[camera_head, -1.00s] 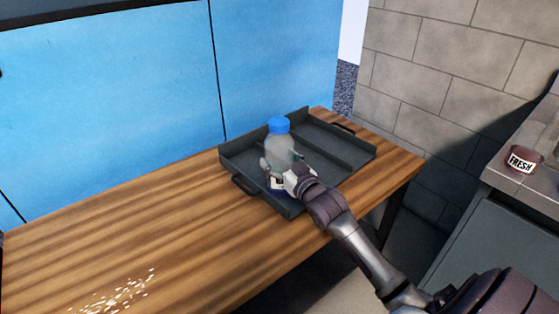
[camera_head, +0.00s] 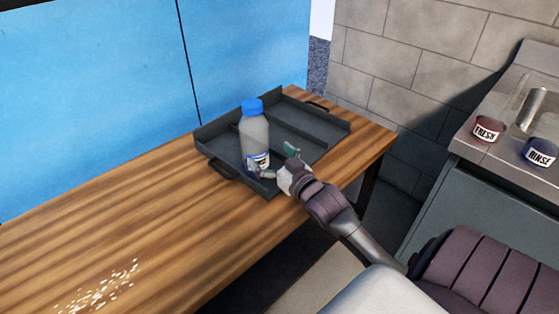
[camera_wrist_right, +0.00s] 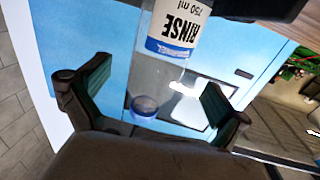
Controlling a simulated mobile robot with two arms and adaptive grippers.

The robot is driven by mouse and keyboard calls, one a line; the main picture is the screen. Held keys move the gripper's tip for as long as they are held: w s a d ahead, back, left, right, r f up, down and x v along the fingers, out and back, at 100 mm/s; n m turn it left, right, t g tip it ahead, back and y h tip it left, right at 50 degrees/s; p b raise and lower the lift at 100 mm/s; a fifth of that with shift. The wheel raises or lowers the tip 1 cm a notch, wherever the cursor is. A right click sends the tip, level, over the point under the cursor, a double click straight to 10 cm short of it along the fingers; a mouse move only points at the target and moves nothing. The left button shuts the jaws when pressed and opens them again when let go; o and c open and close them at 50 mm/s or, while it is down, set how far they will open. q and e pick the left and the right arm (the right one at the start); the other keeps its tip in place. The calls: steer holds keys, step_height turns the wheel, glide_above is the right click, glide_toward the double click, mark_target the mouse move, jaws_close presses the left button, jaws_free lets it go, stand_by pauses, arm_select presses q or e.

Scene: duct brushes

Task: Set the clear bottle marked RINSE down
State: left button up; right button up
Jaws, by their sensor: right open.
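The clear bottle marked RINSE (camera_head: 255,132) has a blue cap and stands upright in the dark tray (camera_head: 228,166), in its near-left part. In the right wrist view the bottle (camera_wrist_right: 176,28) appears upside down, with its RINSE 750 ml label at the top and its blue cap lower down. My right gripper (camera_head: 277,162) is just right of the bottle's lower part, with its fingers spread. In the wrist view the green-padded fingers (camera_wrist_right: 155,85) are wide apart. Exact contact with the bottle cannot be told. My left gripper is not in view.
The tray has a divider and end handles and sits on the wooden table (camera_head: 130,215). White flecks (camera_head: 100,288) lie at the table's front left. A counter (camera_head: 478,153) at right holds a FRESH item (camera_head: 487,129) and a blue RINSE item (camera_head: 540,153). A blue panel stands behind.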

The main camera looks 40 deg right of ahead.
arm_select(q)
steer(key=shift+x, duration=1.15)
arm_select(e)
steer(key=s, duration=0.5)
steer(key=shift+a, duration=0.15)
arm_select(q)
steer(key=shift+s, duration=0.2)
arm_select(e)
steer(key=shift+w, duration=0.1)
